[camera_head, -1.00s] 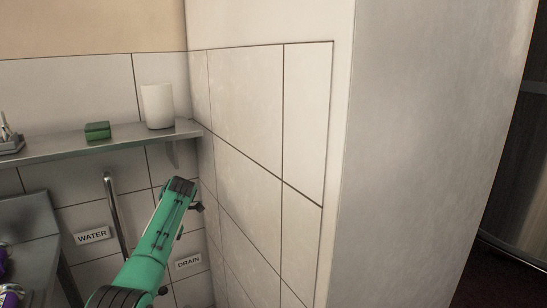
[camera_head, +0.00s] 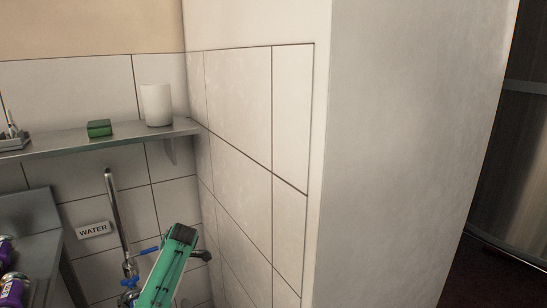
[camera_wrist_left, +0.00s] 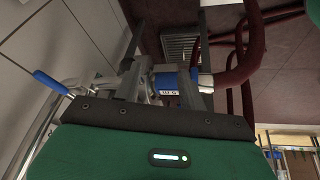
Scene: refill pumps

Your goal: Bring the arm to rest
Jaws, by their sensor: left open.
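My green arm (camera_head: 172,268) rises from the bottom of the head view, in front of the tiled wall and below the shelf. Its dark end is near the blue valve handles, and I cannot make out jaws there. In the left wrist view my left gripper (camera_wrist_left: 166,48) shows its green body at the bottom, with the dark fingers spread apart. I see nothing clasped between them. Beyond them are a blue labelled part (camera_wrist_left: 167,84) and a blue lever (camera_wrist_left: 52,83) at left. My right gripper is in neither view.
A metal shelf (camera_head: 95,141) holds a white cup (camera_head: 157,105) and a green block (camera_head: 99,128). A vertical pipe (camera_head: 114,210) stands beside the WATER sign (camera_head: 93,230). Purple containers (camera_head: 10,289) are at lower left. A wall corner (camera_head: 400,150) fills the right. Red hoses (camera_wrist_left: 243,60) show in the wrist view.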

